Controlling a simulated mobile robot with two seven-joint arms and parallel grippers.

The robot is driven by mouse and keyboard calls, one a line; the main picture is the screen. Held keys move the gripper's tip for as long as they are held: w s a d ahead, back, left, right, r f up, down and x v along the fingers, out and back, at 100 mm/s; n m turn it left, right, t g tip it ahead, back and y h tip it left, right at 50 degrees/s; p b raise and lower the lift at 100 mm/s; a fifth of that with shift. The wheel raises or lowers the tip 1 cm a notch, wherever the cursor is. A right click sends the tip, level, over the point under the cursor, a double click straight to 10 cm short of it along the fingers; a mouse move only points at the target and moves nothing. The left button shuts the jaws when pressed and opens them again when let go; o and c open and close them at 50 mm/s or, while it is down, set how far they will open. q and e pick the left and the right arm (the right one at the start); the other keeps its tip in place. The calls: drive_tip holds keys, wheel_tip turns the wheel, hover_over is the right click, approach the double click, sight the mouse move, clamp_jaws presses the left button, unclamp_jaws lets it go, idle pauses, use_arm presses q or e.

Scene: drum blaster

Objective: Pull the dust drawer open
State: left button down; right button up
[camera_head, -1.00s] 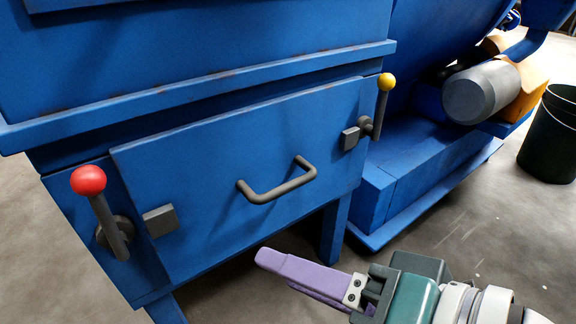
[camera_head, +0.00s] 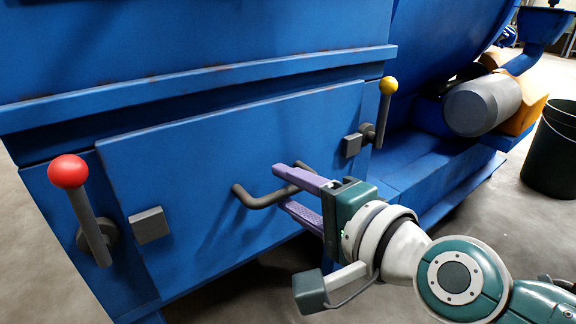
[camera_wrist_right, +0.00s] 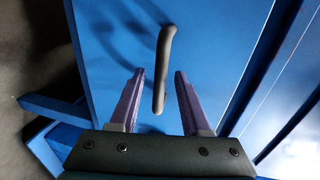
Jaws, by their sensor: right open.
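The dust drawer (camera_head: 190,165) is a blue front panel, flush in the blue machine, and looks shut. Its dark bar handle (camera_head: 250,199) sticks out on the panel's right half; it also shows in the right wrist view (camera_wrist_right: 165,48). My right gripper (camera_head: 281,187) is open at the handle's right part, one purple finger above the bar and one below. In the right wrist view the bar lies between the two fingers (camera_wrist_right: 160,74), with gaps on both sides. The fingers hide part of the handle in the head view. My left gripper is not in view.
A black bucket (camera_head: 552,155) stands at right on the concrete floor.

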drive_tip(key=shift+w+a, duration=0.2)
clamp_jaws()
idle(0.3)
idle(1.1)
